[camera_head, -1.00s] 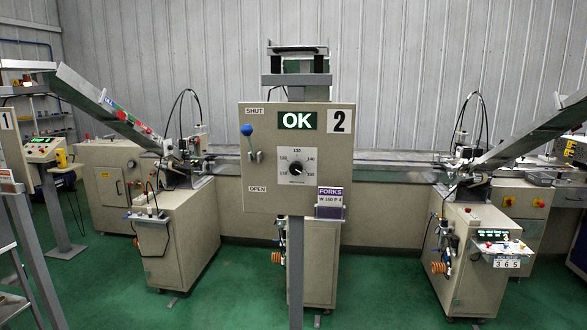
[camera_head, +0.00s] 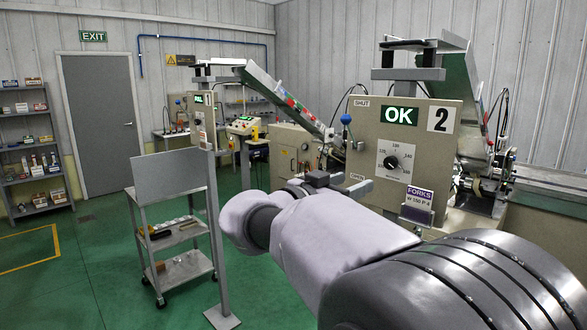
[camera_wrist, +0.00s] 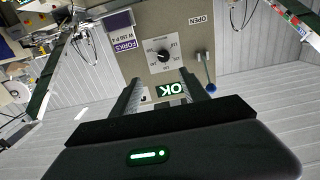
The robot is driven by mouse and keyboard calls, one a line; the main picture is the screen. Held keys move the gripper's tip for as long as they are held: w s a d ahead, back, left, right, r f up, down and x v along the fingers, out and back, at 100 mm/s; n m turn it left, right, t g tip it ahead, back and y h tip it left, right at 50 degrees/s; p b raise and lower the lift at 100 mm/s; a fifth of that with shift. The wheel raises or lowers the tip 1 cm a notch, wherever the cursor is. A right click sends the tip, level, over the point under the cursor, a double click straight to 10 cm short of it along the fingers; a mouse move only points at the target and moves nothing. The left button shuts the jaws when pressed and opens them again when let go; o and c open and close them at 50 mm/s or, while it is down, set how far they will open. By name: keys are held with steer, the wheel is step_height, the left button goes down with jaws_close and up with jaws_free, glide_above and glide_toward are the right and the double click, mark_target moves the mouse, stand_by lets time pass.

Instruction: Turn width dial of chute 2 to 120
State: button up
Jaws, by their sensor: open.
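The width dial (camera_head: 391,161) is a black round knob on a white scale plate, on the beige panel (camera_head: 365,131) marked 2. Its pointer and figures are too small to read surely. In the wrist view the panel appears upside down, with the dial (camera_wrist: 162,57) beyond my fingertips. My gripper (camera_wrist: 158,83) is open, its two dark fingers apart and nothing between them. The dial shows between the fingers' lines, apart from them. In the head view my arm crosses the foreground below the panel; I cannot make out the fingers there.
A blue-knobbed lever (camera_head: 347,121) stands at the panel's left edge, between the SHUT and OPEN labels. A green OK display (camera_head: 399,115) is above the dial and a purple FORKS card (camera_head: 419,197) below right. A shelved cart (camera_head: 172,238) stands left on open green floor.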

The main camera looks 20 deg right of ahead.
mark_target(389, 164)
steer(key=x, duration=1.1)
steer(key=w+x, duration=0.1)
steer(key=x, duration=0.5)
steer(key=shift+a+r, duration=0.1)
steer(key=shift+r, duration=0.05)
steer(key=shift+c, duration=0.2)
jaws_close()
